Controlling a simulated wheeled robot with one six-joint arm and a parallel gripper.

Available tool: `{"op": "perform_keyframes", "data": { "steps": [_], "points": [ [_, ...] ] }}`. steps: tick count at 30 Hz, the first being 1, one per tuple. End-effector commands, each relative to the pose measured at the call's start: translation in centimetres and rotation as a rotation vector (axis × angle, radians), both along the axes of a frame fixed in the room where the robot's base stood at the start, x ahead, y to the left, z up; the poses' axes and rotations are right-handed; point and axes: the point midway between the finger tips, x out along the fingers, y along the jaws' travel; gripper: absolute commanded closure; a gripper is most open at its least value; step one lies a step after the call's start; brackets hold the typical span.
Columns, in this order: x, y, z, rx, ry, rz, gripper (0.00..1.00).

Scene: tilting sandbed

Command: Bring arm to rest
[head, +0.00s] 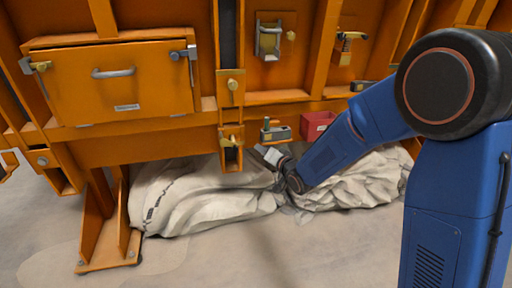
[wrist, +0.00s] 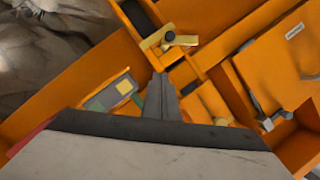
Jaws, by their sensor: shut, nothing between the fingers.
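My blue arm (head: 350,135) reaches from the right down to the foot of the orange structure. My gripper (head: 260,149) is at its end, low in front of the orange frame and above the grey-beige cloth-like heaps. In the wrist view my gripper's fingers (wrist: 162,92) are together, with nothing seen between them. They point toward an orange bracket with a brass-coloured latch (wrist: 168,40). In the head view the fingertips are small, and I cannot tell whether they touch anything.
The orange structure (head: 150,150) carries a panel with a grey handle (head: 113,73) and several latches. A small grey device (head: 276,133) and a red bin (head: 316,124) sit on its ledge. Crumpled heaps (head: 205,195) lie beneath. The floor in front (head: 290,250) is clear.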

Motion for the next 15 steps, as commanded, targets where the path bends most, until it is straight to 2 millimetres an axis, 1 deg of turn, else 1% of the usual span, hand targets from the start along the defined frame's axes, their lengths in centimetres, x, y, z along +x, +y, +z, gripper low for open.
{"op": "perform_keyframes", "data": {
  "steps": [1,5,8,11,15],
  "points": [
    [-0.4,-0.3,0.1,0.0,-0.001,-0.001,1.0],
    [-1.0,-0.8,0.2,-0.004,-0.001,-0.003,1.0],
    [-1.4,-1.7,0.6,-0.027,0.006,-0.018,1.0],
    [-2.0,-3.6,1.4,-0.081,0.022,-0.05,1.0],
    [-3.8,-7.5,2.4,-0.193,0.066,-0.11,1.0]
  ]
}}
